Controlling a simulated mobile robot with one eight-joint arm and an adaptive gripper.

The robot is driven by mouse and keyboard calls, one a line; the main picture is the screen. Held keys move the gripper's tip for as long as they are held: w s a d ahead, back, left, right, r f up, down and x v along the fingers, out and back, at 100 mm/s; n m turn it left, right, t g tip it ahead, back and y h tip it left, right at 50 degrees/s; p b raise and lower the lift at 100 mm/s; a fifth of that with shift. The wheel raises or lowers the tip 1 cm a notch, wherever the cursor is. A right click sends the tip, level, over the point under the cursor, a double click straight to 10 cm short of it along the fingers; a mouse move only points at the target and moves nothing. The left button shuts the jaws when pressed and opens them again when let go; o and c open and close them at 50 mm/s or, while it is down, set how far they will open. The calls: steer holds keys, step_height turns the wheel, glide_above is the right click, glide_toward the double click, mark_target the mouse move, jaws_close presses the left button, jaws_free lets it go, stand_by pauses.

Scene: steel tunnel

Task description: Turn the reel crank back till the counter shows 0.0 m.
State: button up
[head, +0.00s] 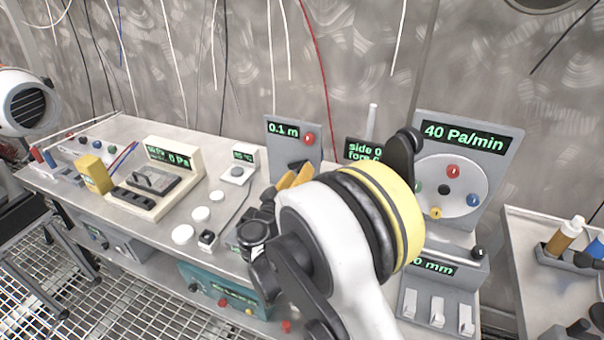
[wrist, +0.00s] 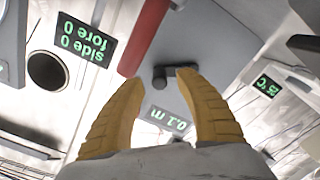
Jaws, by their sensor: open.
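The reel panel (head: 296,150) is a grey upright plate, and its green counter (head: 284,130) reads 0.1 m. The counter shows upside down in the wrist view (wrist: 168,117). A red round handle (head: 309,138) is at the panel's upper right. In the wrist view a red cylinder (wrist: 146,38), seemingly this handle, stands out beyond the fingertips. My gripper (head: 295,176) is open in front of the panel, and its yellow fingers also show in the wrist view (wrist: 160,79). A small dark hub (wrist: 160,77) appears between the fingertips; contact cannot be told. My arm hides the panel's lower part.
Right of the reel are a "side 0" display (head: 362,151) and a dial stand (head: 470,135) reading 40 Pa/min, close to my arm. Left are a small display box (head: 244,157), white discs (head: 201,214) and a cream gauge unit (head: 172,160) on the bench.

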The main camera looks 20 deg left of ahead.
steer(key=shift+w+d, duration=0.1)
steer(key=shift+w, duration=0.95)
steer(key=shift+c, duration=0.5)
jaws_close()
steer(key=shift+r, duration=0.1)
